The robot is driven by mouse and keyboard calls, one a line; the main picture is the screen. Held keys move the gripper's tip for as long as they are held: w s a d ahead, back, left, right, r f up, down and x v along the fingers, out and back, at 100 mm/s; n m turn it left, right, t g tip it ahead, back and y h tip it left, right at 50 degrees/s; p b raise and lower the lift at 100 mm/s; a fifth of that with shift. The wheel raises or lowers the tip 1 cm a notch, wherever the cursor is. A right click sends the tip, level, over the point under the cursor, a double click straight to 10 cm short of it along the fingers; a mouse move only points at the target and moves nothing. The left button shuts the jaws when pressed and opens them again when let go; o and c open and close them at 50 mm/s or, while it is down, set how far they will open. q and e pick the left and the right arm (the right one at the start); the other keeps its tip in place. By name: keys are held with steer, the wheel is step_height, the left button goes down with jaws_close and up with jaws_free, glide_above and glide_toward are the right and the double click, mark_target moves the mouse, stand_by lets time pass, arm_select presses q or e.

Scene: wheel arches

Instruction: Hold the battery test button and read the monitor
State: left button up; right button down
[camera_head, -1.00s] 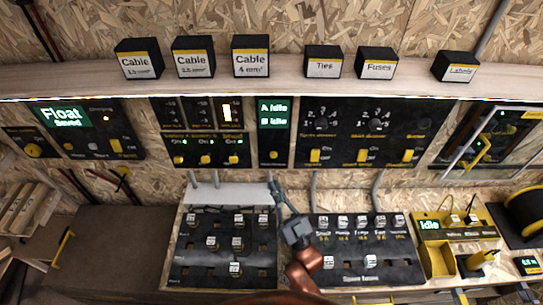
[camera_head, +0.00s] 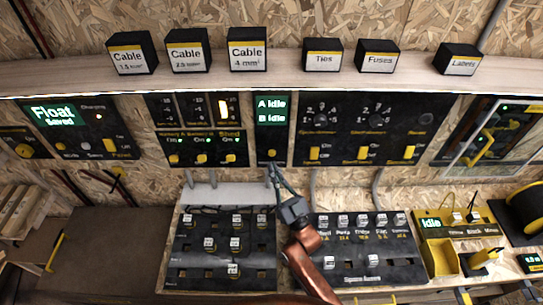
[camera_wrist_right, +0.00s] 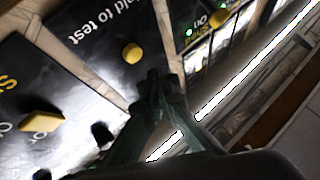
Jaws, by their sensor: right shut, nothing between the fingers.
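The battery monitor (camera_head: 272,112) is a narrow dark panel whose green screen reads "A Idle" and "B Idle". A round yellow button (camera_head: 272,153) sits low on this panel. In the right wrist view the button (camera_wrist_right: 131,53) stands beside lettering that reads "...ld to test". My right gripper (camera_head: 272,170) is shut and empty, its tip just below the button in the head view. In the wrist view the closed fingertips (camera_wrist_right: 153,76) appear close to the button but apart from it. My left gripper is not in view.
A panel with yellow switches (camera_head: 201,132) is left of the monitor, and a knob panel (camera_head: 362,130) is right. Two sloped fuse boards (camera_head: 225,275) stand below. Labelled boxes line the shelf (camera_head: 290,82) above. Grey conduits (camera_head: 316,185) run below the panels.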

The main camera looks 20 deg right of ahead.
steer(key=shift+w+d, duration=0.3)
steer(key=shift+w, duration=0.65)
steer(key=shift+w+r, duration=0.1)
stand_by(0.7)
steer(key=shift+w+d, duration=0.1)
steer(key=shift+w, duration=0.2)
steer(key=shift+w+d, duration=0.15)
steer(key=shift+w, duration=0.3)
stand_by(0.8)
steer(key=shift+s, duration=0.15)
stand_by(2.0)
steer(key=shift+s+a+p, duration=0.25)
steer(key=shift+s+p, duration=0.1)
steer(key=shift+s, duration=0.35)
steer(key=shift+s+a+p, duration=0.25)
steer(key=shift+s+p, duration=0.1)
steer(key=shift+s, duration=0.45)
steer(key=shift+s+a+p, duration=0.2)
steer(key=shift+s+p, duration=0.1)
steer(key=shift+s, duration=0.5)
steer(key=shift+s+a+p, duration=0.25)
steer(key=shift+s+p, duration=0.1)
steer(key=shift+s, duration=0.45)
